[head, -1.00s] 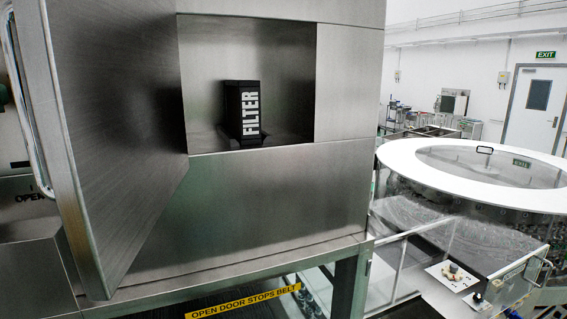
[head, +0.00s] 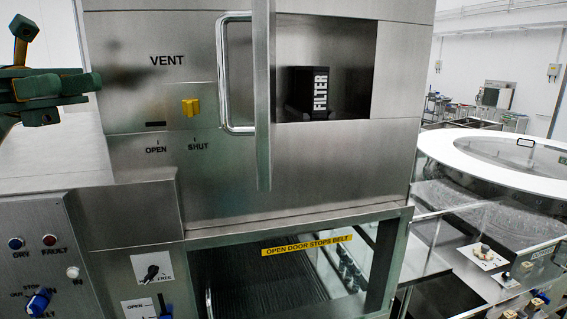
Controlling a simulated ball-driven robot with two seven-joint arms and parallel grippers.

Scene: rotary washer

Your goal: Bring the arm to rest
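My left gripper (head: 52,88), dark green with orange edges, is at the far left of the head view, in front of the steel cabinet's left side. It is apart from the yellow vent knob (head: 191,107) and the door handle (head: 224,80). I see nothing held in it, but its finger gap is not clear from this angle. My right gripper is out of view.
A control panel (head: 40,250) is at lower left. A round white-rimmed machine (head: 470,160) is at right.

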